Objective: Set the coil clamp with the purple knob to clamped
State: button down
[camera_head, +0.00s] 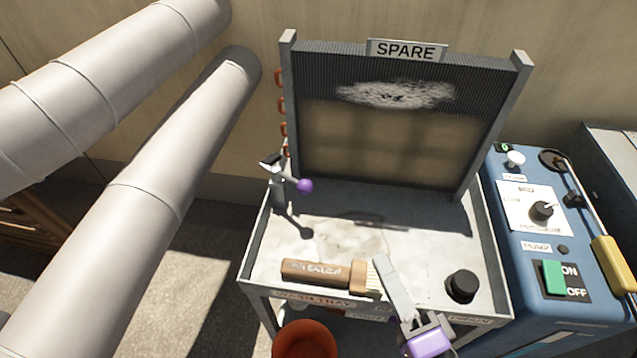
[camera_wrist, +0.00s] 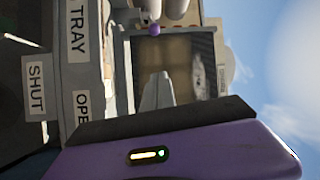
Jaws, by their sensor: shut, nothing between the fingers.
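The coil clamp is a grey upright lever (camera_head: 278,190) at the left edge of the spare coil panel (camera_head: 400,140). Its round purple knob (camera_head: 305,186) sticks out to the right, over the tray. The knob also shows near the top of the wrist view (camera_wrist: 154,29). My gripper (camera_head: 381,262) is at the tray's front edge, well to the right of and nearer than the clamp. Its fingers are together and empty, apart from the knob. In the wrist view the closed fingers (camera_wrist: 157,88) point toward the panel.
A brown-handled brush (camera_head: 315,272) lies at the tray's front, left of my fingers. A black round knob (camera_head: 462,286) is right of them. An orange bucket (camera_head: 305,340) stands below. Thick pipes (camera_head: 150,190) run at left; a blue pump unit (camera_head: 530,240) stands right. The tray's middle (camera_head: 370,235) is clear.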

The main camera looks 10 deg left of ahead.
aim_at(305, 186)
jog(key=shift+w, duration=0.1)
jog(key=a+p+x, duration=0.1)
jog(key=x, duration=0.8)
jog(key=s+a+f+p+x, duration=0.1)
jog(key=a+p+x, duration=0.1)
jog(key=x, duration=0.7)
jog(key=shift+a+r, duration=0.2)
jog(key=shift+a, duration=0.05)
jog(key=shift+s, duration=0.1)
